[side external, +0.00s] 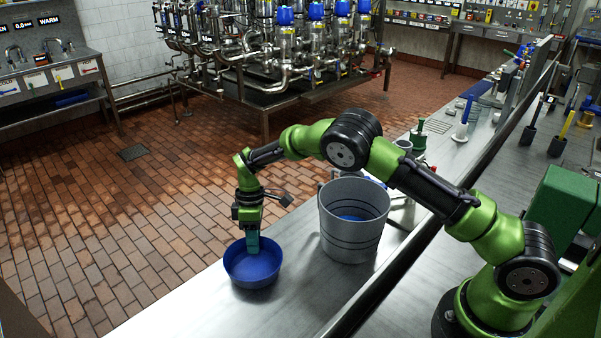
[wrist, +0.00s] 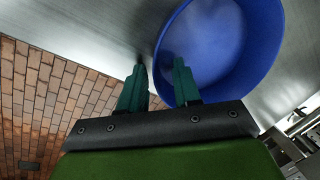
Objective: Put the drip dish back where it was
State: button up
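The drip dish is a round blue dish (side external: 252,272) on the steel bench, close to its left edge in the side view. In the wrist view the dish (wrist: 232,45) fills the upper right, and it looks empty. My gripper (side external: 253,250) points down at the dish's far rim. In the wrist view the teal fingers (wrist: 160,72) are apart, one outside the dish and the other over its inside. The rim lies between them, with a gap showing. I cannot tell whether either finger touches the wall.
A grey bucket (side external: 353,240) with something blue inside stands right of the dish, under my arm. The steel bench (side external: 190,312) is clear in front of the dish. The bench edge drops to a brick floor (side external: 110,230). A valve rack (side external: 290,70) stands behind.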

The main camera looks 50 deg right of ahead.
jog(key=s+d+r+m+t, duration=0.1)
jog(key=d+r+m, duration=0.1)
jog(key=r, duration=0.9)
jog(key=s+d+r+m+t, duration=0.1)
jog(key=d+r, duration=0.1)
jog(key=r, duration=0.8)
jog(key=s+d+r+m+t+y, duration=0.1)
jog(key=s+d+r+m+t, duration=0.15)
jog(key=s+r, duration=0.55)
jog(key=s+m+t, duration=0.4)
jog(key=s+m, duration=0.3)
jog(key=s, duration=1)
jog(key=shift+s+d+f+h, duration=0.15)
jog(key=shift+s+d+h, duration=0.15)
jog(key=shift+d, duration=0.15)
jog(key=shift+m, duration=0.25)
